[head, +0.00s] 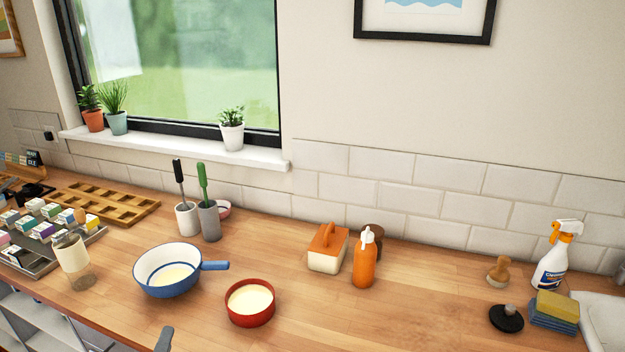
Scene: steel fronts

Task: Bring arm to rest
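A small grey tip (163,339), which looks like part of my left gripper, shows at the bottom edge of the head view, in front of the counter's front edge. The rest of this gripper is out of the picture, so I cannot see whether it is open or shut or holds anything. It appears apart from the blue pan and the red bowl. My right gripper is not in view.
On the wooden counter (400,325) stand a blue pan (150,285), a red bowl (250,317), an orange bottle (364,268), a spray bottle (553,262) and a jar (73,260). A tray of small boxes (45,267) is at left. The front right-centre is clear.

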